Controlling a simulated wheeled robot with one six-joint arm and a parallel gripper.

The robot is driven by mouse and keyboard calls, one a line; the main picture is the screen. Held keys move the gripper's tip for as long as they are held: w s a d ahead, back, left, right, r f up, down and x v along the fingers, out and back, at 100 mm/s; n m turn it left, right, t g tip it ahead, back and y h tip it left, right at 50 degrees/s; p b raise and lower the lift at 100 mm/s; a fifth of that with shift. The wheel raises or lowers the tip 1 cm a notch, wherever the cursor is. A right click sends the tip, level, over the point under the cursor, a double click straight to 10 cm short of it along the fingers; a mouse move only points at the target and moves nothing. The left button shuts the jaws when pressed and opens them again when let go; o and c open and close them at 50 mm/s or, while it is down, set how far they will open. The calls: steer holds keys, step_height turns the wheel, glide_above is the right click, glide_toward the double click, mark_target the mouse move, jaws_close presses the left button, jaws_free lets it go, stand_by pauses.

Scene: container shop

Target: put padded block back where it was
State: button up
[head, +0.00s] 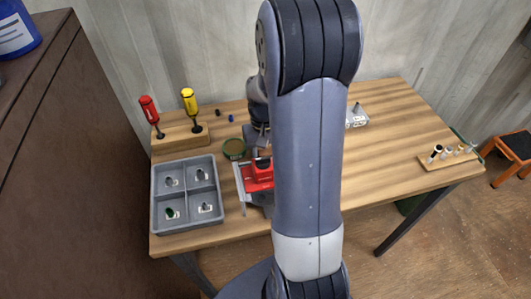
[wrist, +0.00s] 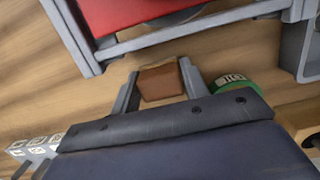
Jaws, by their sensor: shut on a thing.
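In the wrist view, my gripper (wrist: 160,76) is shut on a brown block (wrist: 162,88) with a lighter tan face, which looks like the padded block. The block sits between the two grey fingers, over or close to the wooden tabletop; I cannot tell whether it touches it. A red thing in a grey metal frame (wrist: 130,12) lies just beyond the fingertips, apart from the block. In the head view this red thing (head: 259,173) is at the table's front, partly behind my arm. The block is not clear in the head view.
A grey four-compartment tray (head: 184,160) with small parts is left of the red thing. A green round tin (head: 233,149) stands close by. Two screwdrivers stand in a wooden block (head: 180,136). A wooden rack (head: 447,159) is at the right. The table's right half is mostly clear.

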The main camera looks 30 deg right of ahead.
steer(key=shift+f, duration=0.1)
steer(key=o, duration=0.5)
steer(key=shift+f, duration=0.1)
steer(key=o, duration=0.5)
steer(key=r, duration=0.4)
steer(key=w+r, duration=0.1)
steer(key=r, duration=0.7)
steer(key=shift+w+d+r, duration=0.2)
